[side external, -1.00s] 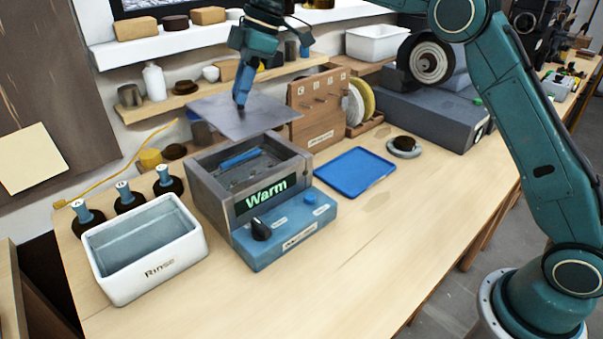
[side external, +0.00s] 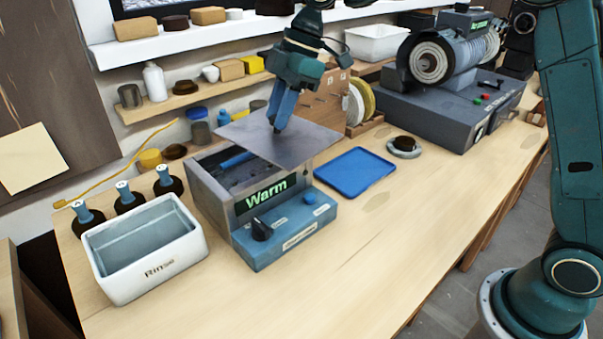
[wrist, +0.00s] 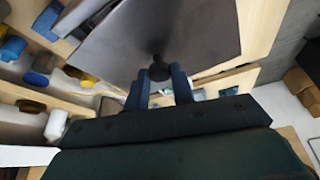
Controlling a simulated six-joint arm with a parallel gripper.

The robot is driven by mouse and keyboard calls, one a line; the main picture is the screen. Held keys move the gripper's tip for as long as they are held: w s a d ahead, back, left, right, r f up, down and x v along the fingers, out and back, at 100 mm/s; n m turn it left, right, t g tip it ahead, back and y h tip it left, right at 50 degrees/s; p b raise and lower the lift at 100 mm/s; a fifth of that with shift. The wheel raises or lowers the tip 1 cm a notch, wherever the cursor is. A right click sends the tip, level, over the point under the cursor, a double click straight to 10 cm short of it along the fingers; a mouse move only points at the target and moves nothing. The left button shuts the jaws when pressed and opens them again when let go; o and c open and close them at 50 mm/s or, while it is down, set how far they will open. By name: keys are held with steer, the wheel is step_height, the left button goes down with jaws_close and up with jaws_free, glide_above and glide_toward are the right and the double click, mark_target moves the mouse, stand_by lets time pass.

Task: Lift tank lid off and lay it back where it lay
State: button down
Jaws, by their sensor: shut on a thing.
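The tank lid (side external: 290,146) is a flat grey metal sheet, held level in the air above the right part of the tank. The tank (side external: 206,190) is a grey metal box with a blue front and a green "Warm" display. Its top is uncovered at the left, where a blue thing (side external: 236,160) lies inside. The lid hides the tank's right rear part.
A blue tray (side external: 355,172) lies empty on the bench right of the tank. A white "Rinse" tub (side external: 150,262) and several dark bottles (side external: 128,196) stand left. Behind are a wooden rack (side external: 318,98) with spools and a grinder (side external: 440,75). The front bench is clear.

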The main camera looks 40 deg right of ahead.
steer(key=s+d+f+n+g, duration=0.1)
steer(key=s+d+f+n, duration=0.1)
steer(key=s+f, duration=0.35)
steer(key=s+d+f+n, duration=0.1)
steer(key=s+d+f, duration=0.15)
steer(key=s, duration=0.65)
steer(key=s+a+f+n+g+h, duration=0.2)
steer(key=s+a+f+n+g, duration=0.2)
steer(key=n, duration=0.9)
steer(key=shift+s+a+f+n+h, duration=0.15)
steer(key=shift+s+a+n+h, duration=0.4)
steer(key=shift+a, duration=1.25)
steer(key=shift+s+f+m+y, duration=0.2)
steer(key=shift+m+y, duration=0.05)
steer(key=shift+f, duration=1.25)
steer(key=shift+f, duration=0.25)
steer(key=shift+f, duration=1.85)
steer(key=shift+f, duration=0.3)
